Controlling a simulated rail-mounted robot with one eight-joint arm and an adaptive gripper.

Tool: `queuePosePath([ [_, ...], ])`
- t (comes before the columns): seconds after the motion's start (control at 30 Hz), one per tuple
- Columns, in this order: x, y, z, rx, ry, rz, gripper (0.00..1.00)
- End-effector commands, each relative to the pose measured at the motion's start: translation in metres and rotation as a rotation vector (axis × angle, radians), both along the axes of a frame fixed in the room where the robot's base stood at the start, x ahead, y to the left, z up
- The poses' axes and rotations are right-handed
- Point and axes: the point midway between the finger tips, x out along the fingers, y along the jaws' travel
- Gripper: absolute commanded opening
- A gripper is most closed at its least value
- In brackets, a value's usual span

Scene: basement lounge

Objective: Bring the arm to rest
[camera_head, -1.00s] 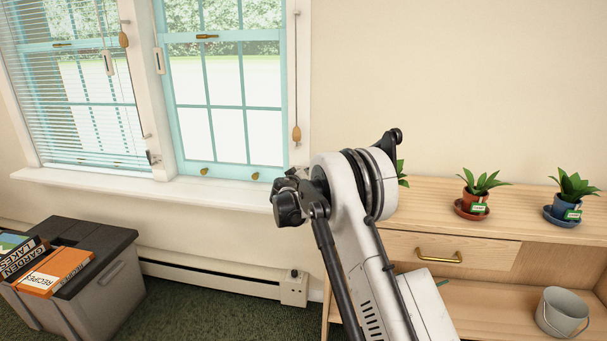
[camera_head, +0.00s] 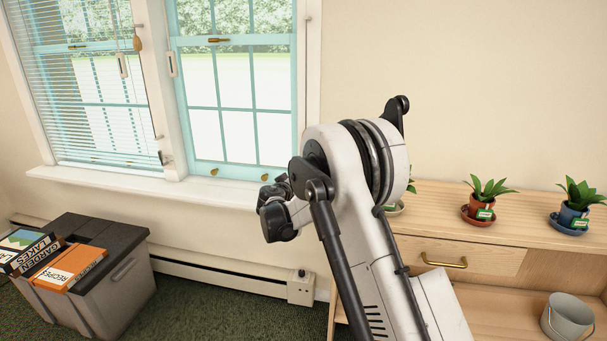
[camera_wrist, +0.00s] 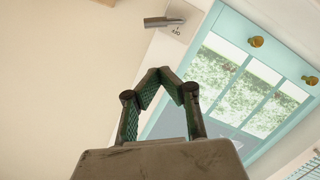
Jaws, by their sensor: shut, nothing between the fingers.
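My gripper (camera_wrist: 160,76) shows in the wrist view with its two green-padded fingers meeting at the tips. It is shut and empty, in front of the wall and window. In the head view my white arm rises from the bottom and bends at a large joint in the middle. The dark wrist part shows at the left of that joint, below the window sill's height in the picture. The fingers themselves cannot be made out in the head view.
A wooden cabinet (camera_head: 480,256) on the right bears a red potted plant (camera_head: 484,203), a blue one (camera_head: 575,207) and one mostly hidden behind my arm. A grey bucket (camera_head: 567,318) is on its lower shelf. A grey bin (camera_head: 118,290) with books stands left, under the window (camera_head: 237,90).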

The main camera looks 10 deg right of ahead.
Motion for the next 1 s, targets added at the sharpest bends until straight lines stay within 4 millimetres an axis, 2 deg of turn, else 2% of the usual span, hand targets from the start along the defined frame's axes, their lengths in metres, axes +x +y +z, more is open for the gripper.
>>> queuePosePath([
  [0.17,-0.009,0.005,0.002,0.000,0.000,0.000,0.00],
  [0.57,-0.011,0.005,0.004,0.002,0.002,-0.001,0.00],
  [0.67,-0.018,0.000,0.016,0.014,0.014,-0.006,0.00],
  [0.77,-0.033,-0.007,0.036,0.038,0.038,-0.014,0.00],
  [1.0,-0.086,-0.030,0.090,0.114,0.119,-0.035,0.00],
])
